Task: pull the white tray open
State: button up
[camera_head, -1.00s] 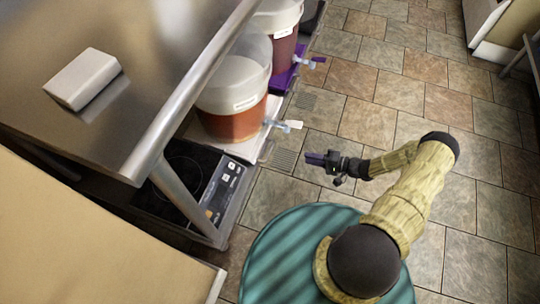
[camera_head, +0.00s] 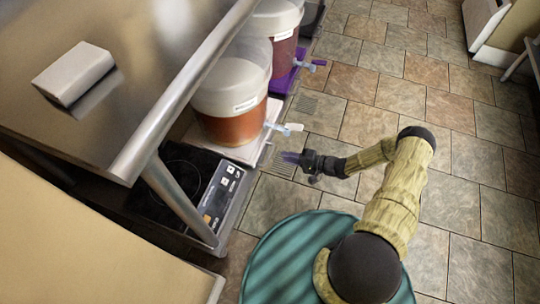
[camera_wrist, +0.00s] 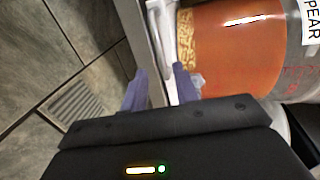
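The white tray (camera_head: 247,151) sits under the nearest bucket, with its front edge facing the floor aisle. The bucket (camera_head: 230,95) holds orange-brown liquid and has a tap with a white handle (camera_head: 292,127) jutting out over the front edge. My gripper (camera_head: 290,157) is in front of the tray, lower than the tap in the picture and seemingly a little short of the edge. In the wrist view my gripper (camera_wrist: 162,88) is open, its two purple fingers apart. The tray's pale edge (camera_wrist: 138,40) runs between them; I cannot tell whether they touch it.
A purple tray (camera_head: 283,80) with a second bucket (camera_head: 277,35) stands farther back. A black hot plate (camera_head: 185,185) is nearer, beside the metal table leg (camera_head: 180,192). A white block (camera_head: 74,73) lies on the steel tabletop.

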aim_at(270, 153)
jog(key=b+x, duration=0.2)
jog(key=x, duration=0.6)
jog(key=shift+a, duration=0.1)
jog(key=shift+c, duration=0.2)
grip_shut()
